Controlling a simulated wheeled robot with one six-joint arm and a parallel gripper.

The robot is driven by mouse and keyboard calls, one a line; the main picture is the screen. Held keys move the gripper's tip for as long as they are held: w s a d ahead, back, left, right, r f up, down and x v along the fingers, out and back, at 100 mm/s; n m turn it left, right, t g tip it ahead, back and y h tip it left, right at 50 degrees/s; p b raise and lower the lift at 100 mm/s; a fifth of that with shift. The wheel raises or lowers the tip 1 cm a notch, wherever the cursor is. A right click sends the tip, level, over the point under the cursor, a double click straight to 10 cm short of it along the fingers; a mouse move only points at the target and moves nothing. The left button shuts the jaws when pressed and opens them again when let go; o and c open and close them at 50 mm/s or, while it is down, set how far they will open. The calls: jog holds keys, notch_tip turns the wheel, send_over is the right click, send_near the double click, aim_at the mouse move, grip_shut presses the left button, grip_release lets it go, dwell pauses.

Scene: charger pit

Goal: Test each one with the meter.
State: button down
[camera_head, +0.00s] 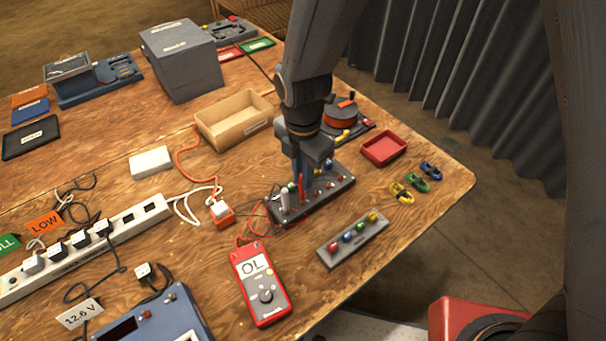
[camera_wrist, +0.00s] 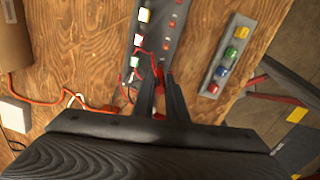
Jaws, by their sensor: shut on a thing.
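The red meter (camera_head: 261,284) lies on the table's front part, its display reading OL. Thin red leads run from it to a dark board (camera_head: 335,190) with small red, green and white parts on it; the board also shows in the wrist view (camera_wrist: 168,42). My gripper (camera_head: 299,178) is over the board's left part. Its fingers (camera_wrist: 159,85) are shut on a thin red probe (camera_wrist: 159,73), seen between the tips. Whether the probe's tip touches a contact is hidden. A grey holder (camera_head: 336,256) in front carries red, blue, green and yellow pieces; it also shows in the wrist view (camera_wrist: 213,73).
A red tray (camera_head: 383,148) and several coloured clips (camera_head: 417,181) lie at the right edge. Behind are a cardboard box (camera_head: 233,120) and a reel (camera_head: 342,117). A power strip (camera_head: 85,248) with plugs and cables lies left; a blue device (camera_head: 155,318) lies at front.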

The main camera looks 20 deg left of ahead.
jog(key=shift+f+b, duration=0.3)
jog(key=shift+f, duration=0.6)
dwell(1.9)
jog(key=c, duration=1.4)
grip_release()
jog(key=shift+r, duration=0.1)
jog(key=shift+r+p, duration=2.75)
jog(key=shift+r, duration=0.95)
